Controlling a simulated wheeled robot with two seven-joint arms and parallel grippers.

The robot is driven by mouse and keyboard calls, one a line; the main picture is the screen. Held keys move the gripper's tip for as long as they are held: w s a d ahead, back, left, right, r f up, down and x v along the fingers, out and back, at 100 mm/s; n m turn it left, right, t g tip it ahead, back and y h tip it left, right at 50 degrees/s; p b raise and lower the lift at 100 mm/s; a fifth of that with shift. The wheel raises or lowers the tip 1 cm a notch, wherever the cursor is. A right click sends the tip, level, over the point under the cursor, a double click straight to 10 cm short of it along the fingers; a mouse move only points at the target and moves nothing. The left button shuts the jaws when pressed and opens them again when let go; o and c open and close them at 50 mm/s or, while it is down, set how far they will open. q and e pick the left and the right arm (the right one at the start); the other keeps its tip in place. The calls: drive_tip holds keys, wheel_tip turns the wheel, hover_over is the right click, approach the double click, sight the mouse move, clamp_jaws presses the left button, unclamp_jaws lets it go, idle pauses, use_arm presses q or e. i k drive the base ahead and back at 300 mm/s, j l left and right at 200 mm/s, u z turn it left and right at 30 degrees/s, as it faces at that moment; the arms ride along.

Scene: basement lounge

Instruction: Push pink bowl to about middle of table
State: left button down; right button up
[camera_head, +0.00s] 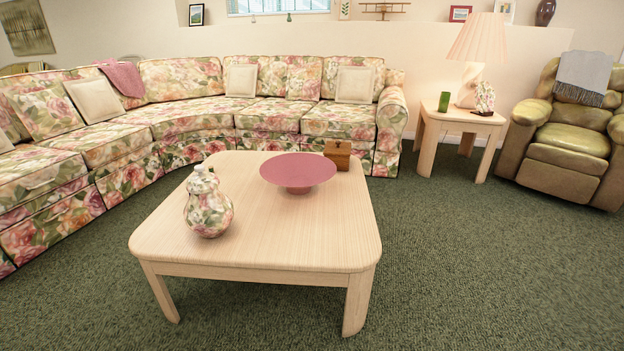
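The pink bowl (298,171) is wide and shallow on a short foot. It stands upright on the light wooden coffee table (290,235), toward the back and right of the tabletop. Neither of my grippers shows in the head view, and nothing touches the bowl from my side.
A floral lidded jar (208,204) stands at the table's left, and a small wooden box (338,154) sits close behind the bowl at right. A floral sectional sofa (190,112) wraps the back and left. Green carpet (460,260) is open in front and to the right.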

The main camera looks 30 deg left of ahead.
sight(298, 172)
drive_tip(key=i+l+u, duration=0.6)
drive_tip(key=i+l, duration=0.3)
drive_tip(key=i+l+u, duration=0.3)
drive_tip(key=l, duration=0.4)
drive_tip(key=i, duration=0.1)
